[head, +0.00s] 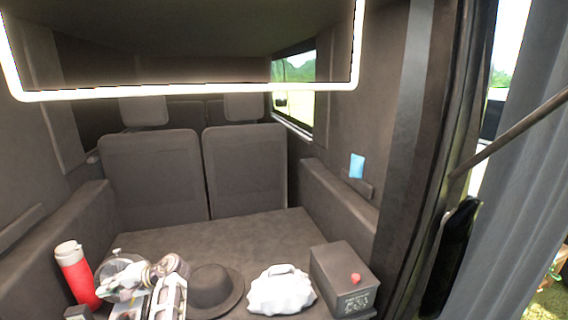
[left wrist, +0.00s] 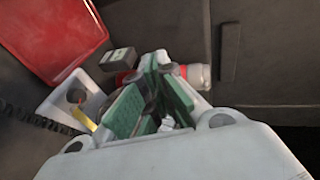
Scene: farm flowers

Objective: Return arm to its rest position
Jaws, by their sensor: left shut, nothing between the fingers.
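My left gripper (head: 122,288) is at the lower left of the head view, low over the cargo floor and right of a red bottle (head: 75,275). It is shut and empty. In the left wrist view its green-padded fingers (left wrist: 152,75) are drawn together, with the bottle (left wrist: 195,75) behind them. My right gripper is not in view.
A dark hat (head: 210,288), a white bag (head: 280,290) and a dark box (head: 338,278) with a red object on top stand to the right. A white tray (left wrist: 55,107), a red panel (left wrist: 45,35) and a small dark box (left wrist: 118,60) lie near the gripper. The cargo floor (head: 215,237) behind is clear.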

